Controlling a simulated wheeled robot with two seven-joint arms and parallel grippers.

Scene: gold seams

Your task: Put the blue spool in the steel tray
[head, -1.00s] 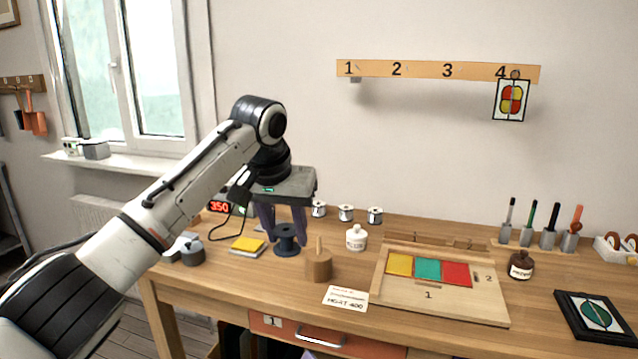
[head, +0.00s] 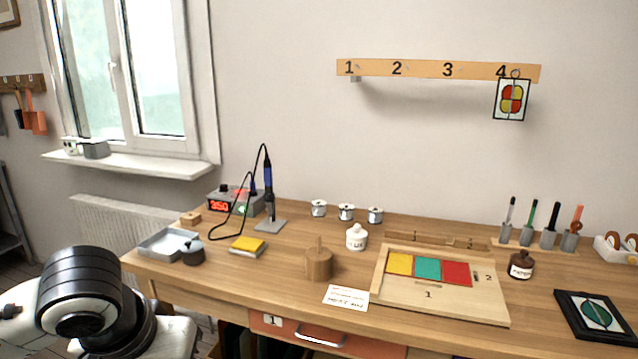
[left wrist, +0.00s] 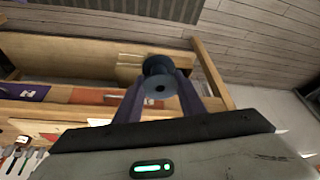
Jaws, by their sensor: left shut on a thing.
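The dark blue spool (left wrist: 158,88) is between the two purple fingers of my left gripper (left wrist: 160,98) in the left wrist view, and the gripper is shut on it. In the head view only my left arm's links show at the lower left; the gripper and spool are out of that view. My right gripper is in neither view.
A small dark pot (head: 193,254) stands at the tray's right front side. A wooden block (head: 190,218) is behind the tray. A yellow pad (head: 247,245), a soldering station (head: 235,202) and a wooden holder (head: 319,265) stand further right on the workbench (head: 230,285).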

